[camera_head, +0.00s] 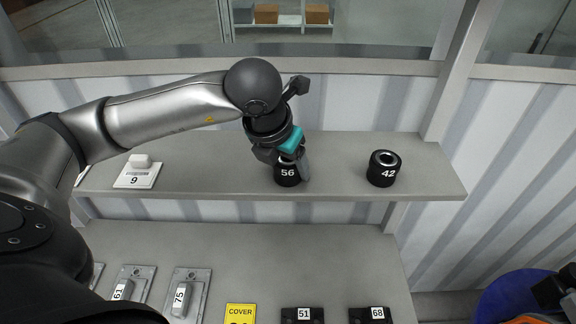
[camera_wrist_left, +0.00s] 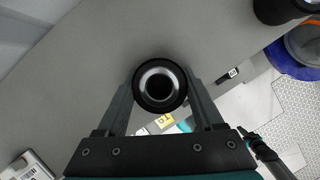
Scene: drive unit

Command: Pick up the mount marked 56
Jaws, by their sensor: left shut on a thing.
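The mount marked 56 (camera_head: 287,174) is a short black cylinder with a white number. It stands upright at the middle of the upper shelf, and I see no clear gap under it. My left gripper (camera_head: 292,162) reaches down over it, with its fingers shut on its sides. In the left wrist view the mount (camera_wrist_left: 160,86) shows from above as a black ring with a bright metal bore, between the two fingertips. A dark part at the lower right edge (camera_head: 553,288) may be my right gripper; its jaws do not show clearly.
A similar mount marked 42 (camera_head: 384,169) stands to the right on the shelf (camera_head: 225,173). A white block on a plate marked 9 (camera_head: 138,172) is at the left. The lower shelf holds parts marked 61, 75, 51 and 68 and a yellow cover label (camera_head: 240,313). A blue bin (camera_head: 508,296) stands lower right.

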